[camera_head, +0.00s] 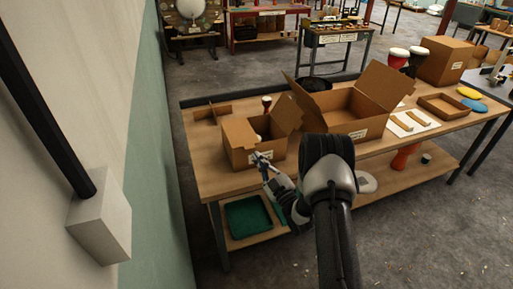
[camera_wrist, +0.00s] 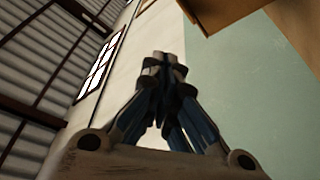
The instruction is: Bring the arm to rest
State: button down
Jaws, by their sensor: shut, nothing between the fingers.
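My gripper (camera_head: 262,160) is at the front of the workbench, by the front side of the small open cardboard box (camera_head: 238,155). In the head view I cannot tell whether it touches the box. In the wrist view my gripper (camera_wrist: 163,62) has its fingertips together with nothing between them. My dark arm reaches up from the bottom of the head view and hides part of the bench's front edge.
A green tray (camera_head: 248,217) lies on the lower shelf. A wall (camera_head: 150,150) rises at the left.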

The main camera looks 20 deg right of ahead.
jog(key=w+a+r+m+g+h, duration=0.15)
jog(key=w+r+g, duration=0.25)
jog(key=r, duration=0.5)
jog(key=s+r+m+g+h, duration=0.3)
jog(key=s+r+h, duration=0.1)
jog(key=s+r, duration=0.35)
jog(key=s+a+m+g, duration=0.2)
jog(key=s+a+g, duration=0.1)
jog(key=s, duration=0.9)
jog(key=s+a+r+m+g, duration=0.1)
jog(key=s+a+g, duration=0.2)
jog(key=s, duration=0.9)
jog(key=s+a+r+m+g+y, duration=0.1)
jog(key=s+a+m+g, duration=0.1)
jog(key=s, duration=1)
jog(key=shift+s+a+m+g, duration=0.35)
jog(key=shift+a+g, duration=0.25)
jog(key=shift+a, duration=0.2)
jog(key=shift+w+r, duration=0.1)
